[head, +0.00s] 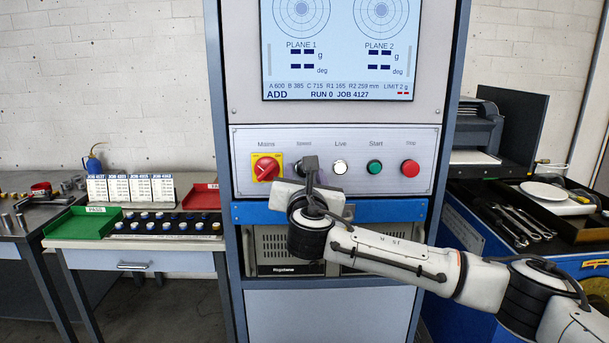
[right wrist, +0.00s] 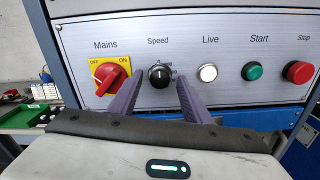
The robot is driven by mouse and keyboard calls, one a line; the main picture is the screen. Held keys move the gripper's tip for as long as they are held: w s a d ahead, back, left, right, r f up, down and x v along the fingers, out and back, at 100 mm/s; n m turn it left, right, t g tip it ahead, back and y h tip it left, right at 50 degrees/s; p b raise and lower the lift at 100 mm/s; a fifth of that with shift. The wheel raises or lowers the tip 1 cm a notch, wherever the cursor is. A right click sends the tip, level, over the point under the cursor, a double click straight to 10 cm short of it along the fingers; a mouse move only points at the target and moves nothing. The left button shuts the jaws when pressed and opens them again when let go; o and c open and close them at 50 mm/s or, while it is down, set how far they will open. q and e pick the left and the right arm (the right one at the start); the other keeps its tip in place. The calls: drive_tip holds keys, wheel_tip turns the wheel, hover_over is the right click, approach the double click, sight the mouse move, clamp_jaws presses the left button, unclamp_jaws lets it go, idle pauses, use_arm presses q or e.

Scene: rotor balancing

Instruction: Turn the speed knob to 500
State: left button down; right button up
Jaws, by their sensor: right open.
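The speed knob (right wrist: 159,75) is a round black knob with a white pointer mark, under the label "Speed" on the grey control panel (right wrist: 225,85). The pointer looks roughly upward; the scale numbers are too small to read. My right gripper (right wrist: 157,84) is open, its two purple fingers reaching toward the panel on either side of the knob, with nothing held between them. I cannot tell whether the fingers touch it. In the head view, my right gripper (head: 309,165) is in front of the panel and hides the knob. My left gripper is not in view.
The red mains switch (right wrist: 110,76) on its yellow plate is close left of the fingers. The white Live lamp (right wrist: 208,72), green Start button (right wrist: 253,71) and red Stop button (right wrist: 300,72) lie right. A display (head: 337,50) is above. A blue ledge (head: 400,211) runs below.

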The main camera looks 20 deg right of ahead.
drive_tip(key=c, duration=1)
drive_tip(key=shift+c, duration=0.2)
